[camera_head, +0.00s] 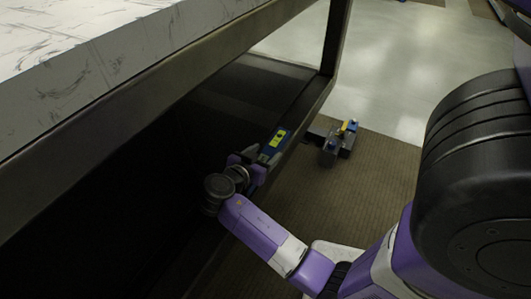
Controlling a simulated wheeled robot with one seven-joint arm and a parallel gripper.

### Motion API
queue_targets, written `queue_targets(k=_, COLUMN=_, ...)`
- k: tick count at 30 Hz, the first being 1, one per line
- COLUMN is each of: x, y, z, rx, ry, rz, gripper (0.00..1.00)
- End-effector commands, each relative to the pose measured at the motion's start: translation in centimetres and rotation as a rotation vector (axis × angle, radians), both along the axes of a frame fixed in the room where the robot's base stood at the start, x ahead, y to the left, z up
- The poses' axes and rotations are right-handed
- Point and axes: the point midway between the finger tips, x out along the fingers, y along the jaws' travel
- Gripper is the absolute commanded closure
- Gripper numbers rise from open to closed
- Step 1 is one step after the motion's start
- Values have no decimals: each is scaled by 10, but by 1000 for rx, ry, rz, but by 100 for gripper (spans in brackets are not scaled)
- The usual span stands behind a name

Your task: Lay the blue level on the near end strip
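The blue level (277,139), with a yellow-green panel, shows low under the marble-topped table, beside the dark lower rail. My gripper (257,162) is at the level's lower part and overlaps it in the picture. A bit of blue also shows just below the gripper. The fingertips are small and partly hidden, so I cannot tell whether they are shut on the level or only beside it. I cannot tell whether the level rests on the dark surface or is above it. I cannot make out the near end strip for certain.
The marble tabletop (75,50) overhangs on the left, with a dark table leg (337,38) beyond. A dark lower rail (304,108) runs along the open side. A small dark device with blue and yellow parts (338,144) stands on the brown mat (378,180). Pale floor beyond is clear.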

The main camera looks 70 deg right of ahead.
Motion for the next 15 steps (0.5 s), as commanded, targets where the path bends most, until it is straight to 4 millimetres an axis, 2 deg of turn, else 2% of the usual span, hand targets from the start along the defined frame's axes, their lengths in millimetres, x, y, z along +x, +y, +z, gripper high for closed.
queue_targets(k=5, x=0, y=0, z=4, rx=0, ry=0, rz=0, gripper=38)
queue_targets(k=9, x=0, y=0, z=18, rx=0, ry=0, rz=0, gripper=38)
queue_targets(k=15, x=11, y=41, z=31, rx=1, ry=0, rz=5, gripper=38)
